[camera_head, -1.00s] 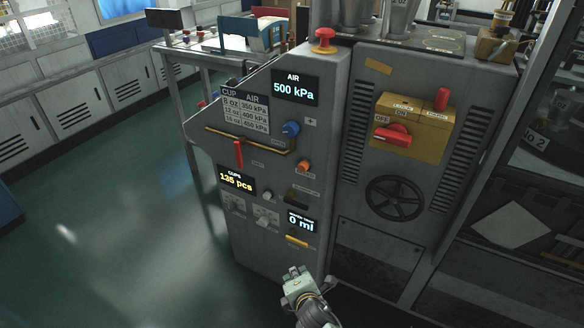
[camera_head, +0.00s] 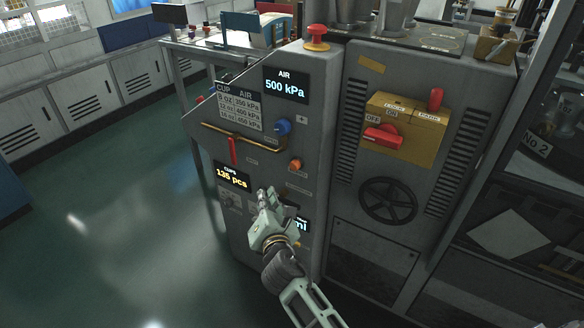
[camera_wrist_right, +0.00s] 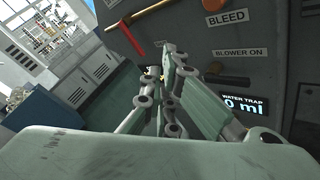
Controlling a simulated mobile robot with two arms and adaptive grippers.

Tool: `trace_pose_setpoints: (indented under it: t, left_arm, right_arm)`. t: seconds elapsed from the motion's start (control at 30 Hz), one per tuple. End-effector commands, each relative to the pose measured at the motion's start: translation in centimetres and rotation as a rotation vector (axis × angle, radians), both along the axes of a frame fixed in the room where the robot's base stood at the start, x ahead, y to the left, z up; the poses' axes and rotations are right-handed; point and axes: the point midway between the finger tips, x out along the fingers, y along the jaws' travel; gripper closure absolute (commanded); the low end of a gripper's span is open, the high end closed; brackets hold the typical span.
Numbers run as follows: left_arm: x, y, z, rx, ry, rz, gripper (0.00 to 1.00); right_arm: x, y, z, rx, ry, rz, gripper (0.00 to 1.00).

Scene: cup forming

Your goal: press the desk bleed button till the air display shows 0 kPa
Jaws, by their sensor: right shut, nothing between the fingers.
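The air display (camera_head: 286,85) on the grey desk panel (camera_head: 262,150) reads 500 kPa. The orange bleed button (camera_head: 296,165) sits below the blue knob; its small label is hard to read here. In the right wrist view the word BLEED (camera_wrist_right: 227,18) is clear, with the orange button (camera_wrist_right: 213,4) cut off at the top edge. My right gripper (camera_head: 267,193) is shut and empty, in front of the lower panel, below and left of the button and apart from it. In the right wrist view its fingers (camera_wrist_right: 161,75) are together. My left gripper is out of view.
A red lever (camera_head: 232,150) and brass pipe (camera_head: 243,138) lie left of the button, the blue knob (camera_head: 283,127) above. My right gripper and arm partly cover the water trap display (camera_head: 301,225). A red mushroom button (camera_head: 316,37) tops the panel. Open floor lies left.

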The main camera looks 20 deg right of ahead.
Motion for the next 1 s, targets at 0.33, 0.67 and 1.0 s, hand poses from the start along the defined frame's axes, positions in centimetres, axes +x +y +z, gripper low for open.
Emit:
trace_pose_setpoints:
  t: [0.33,0.67,1.0]
  left_arm:
    - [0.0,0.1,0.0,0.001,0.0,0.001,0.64]
    - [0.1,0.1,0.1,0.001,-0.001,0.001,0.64]
    - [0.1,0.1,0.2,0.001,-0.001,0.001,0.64]
  right_arm:
    - [1.6,-2.1,0.0,-0.001,0.001,-0.002,1.0]
    - [4.3,-5.6,0.0,-0.002,0.002,0.0,1.0]
    - [5.4,-7.0,-0.1,0.002,0.001,0.0,1.0]
